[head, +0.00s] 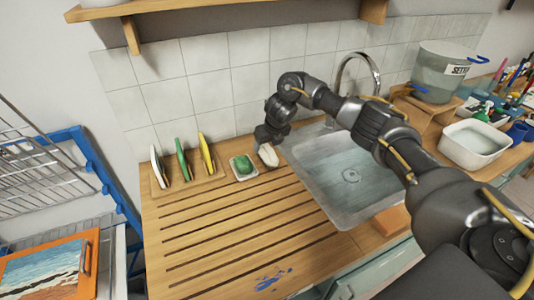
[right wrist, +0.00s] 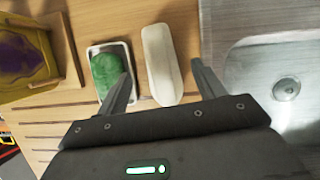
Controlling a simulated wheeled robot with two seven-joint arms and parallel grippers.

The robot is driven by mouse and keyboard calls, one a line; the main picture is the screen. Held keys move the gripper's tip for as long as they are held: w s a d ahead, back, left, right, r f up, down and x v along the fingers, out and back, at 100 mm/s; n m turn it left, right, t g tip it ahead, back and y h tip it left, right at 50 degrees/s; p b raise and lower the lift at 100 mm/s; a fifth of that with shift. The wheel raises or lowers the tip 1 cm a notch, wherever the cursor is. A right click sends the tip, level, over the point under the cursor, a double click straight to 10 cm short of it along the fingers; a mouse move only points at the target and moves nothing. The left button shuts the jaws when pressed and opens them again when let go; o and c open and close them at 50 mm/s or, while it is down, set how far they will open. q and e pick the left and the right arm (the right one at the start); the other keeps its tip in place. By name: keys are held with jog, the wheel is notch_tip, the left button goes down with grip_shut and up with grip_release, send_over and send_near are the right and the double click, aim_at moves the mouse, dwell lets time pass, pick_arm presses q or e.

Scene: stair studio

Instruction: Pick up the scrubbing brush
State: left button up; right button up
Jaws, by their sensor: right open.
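The pale, elongated block that I take for the scrubbing brush (head: 268,155) lies on the wooden drainboard (head: 215,230), just left of the sink. Its bristles cannot be made out. In the right wrist view the brush (right wrist: 159,60) lies lengthwise between the two fingers. My right gripper (head: 266,139) is open at the brush, and it also shows in the right wrist view (right wrist: 162,72). One finger is on each side of the brush, with a gap on the right; whether the left finger touches it I cannot tell. My left gripper is not in view.
A small dish (head: 236,176) with a green block (head: 243,164) stands close left of the brush. Further left is a wooden rack (head: 207,182) with upright coloured pieces. The metal sink (head: 330,195) and tap (head: 362,57) are at right. The front drainboard is mostly free.

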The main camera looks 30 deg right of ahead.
aim_at(267, 146)
jog(key=p+x, duration=0.1)
jog(key=x, duration=0.3)
jog(key=shift+w+d+f, duration=0.1)
jog(key=shift+f, duration=0.25)
jog(key=shift+r, duration=0.1)
jog(key=c, duration=1.1)
jog(key=shift+c, duration=0.2)
